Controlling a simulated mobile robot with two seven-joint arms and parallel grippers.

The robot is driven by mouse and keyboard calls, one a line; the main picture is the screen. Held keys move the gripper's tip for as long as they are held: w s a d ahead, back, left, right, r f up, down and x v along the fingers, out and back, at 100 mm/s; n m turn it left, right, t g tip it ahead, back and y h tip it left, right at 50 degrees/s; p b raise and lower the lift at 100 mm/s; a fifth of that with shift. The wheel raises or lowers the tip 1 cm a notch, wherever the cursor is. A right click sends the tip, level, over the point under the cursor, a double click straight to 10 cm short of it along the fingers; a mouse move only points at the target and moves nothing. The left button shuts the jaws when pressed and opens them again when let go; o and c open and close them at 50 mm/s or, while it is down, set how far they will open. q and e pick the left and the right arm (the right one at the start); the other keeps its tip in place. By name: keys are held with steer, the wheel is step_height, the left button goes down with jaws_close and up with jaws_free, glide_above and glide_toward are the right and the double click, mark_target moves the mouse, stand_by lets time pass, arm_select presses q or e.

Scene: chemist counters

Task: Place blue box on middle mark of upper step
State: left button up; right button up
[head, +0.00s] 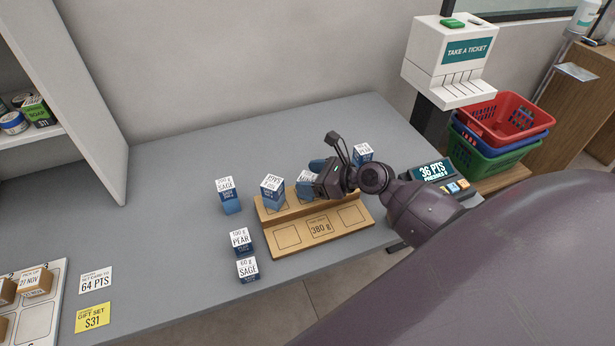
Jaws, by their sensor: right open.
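A wooden two-step stand (362,226) stands on the grey counter. A blue box with a white label (305,186) is at the middle of the upper step, partly covered by my right gripper (312,178). That gripper is open, with its fingers close around or beside this box; contact is hard to tell. The mark under the box is hidden. Another blue box (272,193) stands upright at the left of the upper step. The lower step has square outlines at left and right and a "380 g" label (320,228) in the middle. My left gripper is out of view.
A blue SAGE box (230,198) stands left of the stand; a PEAR box (363,154) stands behind its right end. Dark blue PEAR (241,244) and SAGE (248,271) boxes stand at front left. A display (434,171) is right.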

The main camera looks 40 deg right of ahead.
steer(key=v, duration=1.1)
stand_by(0.3)
